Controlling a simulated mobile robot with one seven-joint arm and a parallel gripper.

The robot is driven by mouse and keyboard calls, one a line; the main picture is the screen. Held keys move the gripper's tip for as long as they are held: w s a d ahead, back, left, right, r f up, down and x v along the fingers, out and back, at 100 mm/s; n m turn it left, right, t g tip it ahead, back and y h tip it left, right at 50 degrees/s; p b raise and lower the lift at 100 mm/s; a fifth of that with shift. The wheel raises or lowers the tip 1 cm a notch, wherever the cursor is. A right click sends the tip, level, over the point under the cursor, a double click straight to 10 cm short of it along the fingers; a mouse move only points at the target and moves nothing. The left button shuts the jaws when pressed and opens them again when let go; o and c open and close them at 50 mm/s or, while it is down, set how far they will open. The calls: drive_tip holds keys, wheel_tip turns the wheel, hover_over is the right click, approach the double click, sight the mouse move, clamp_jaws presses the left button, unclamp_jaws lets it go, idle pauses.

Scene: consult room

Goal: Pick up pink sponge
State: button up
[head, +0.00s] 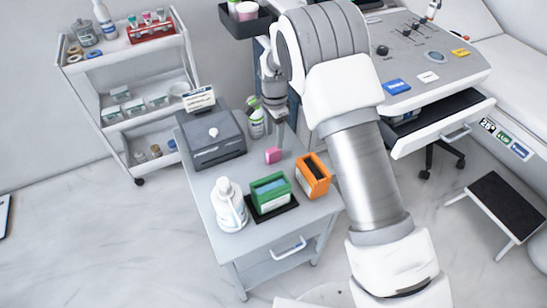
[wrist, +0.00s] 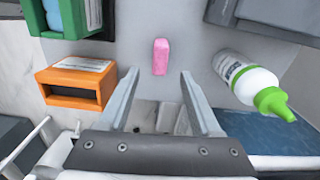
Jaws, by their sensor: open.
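The pink sponge (head: 273,155) is a small block lying on the grey cart top (head: 205,190), right of the dark grey box. In the wrist view the sponge (wrist: 160,57) lies upper centre, past the fingertips and roughly in line with the gap between them. My gripper (wrist: 157,75) is open and empty, with its two fingers spread apart. In the head view my arm comes down over the far side of the cart, and the gripper (head: 282,112) is small and partly hidden there. The sponge is apart from the fingers.
An orange box (head: 313,176) and a green box (head: 271,192) stand nearer on the cart, beside a white bottle (head: 229,205). A dark grey box (head: 212,135) stands at left. A green-capped bottle (wrist: 248,82) is close on the right in the wrist view.

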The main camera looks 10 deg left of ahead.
sight(273, 149)
wheel_tip(273, 149, down, 8)
drive_tip(key=shift+a+r+b, duration=0.1)
drive_tip(key=shift+r+b, duration=0.15)
drive_tip(key=shift+b, duration=0.85)
drive_tip(key=shift+c, duration=0.2)
clamp_jaws()
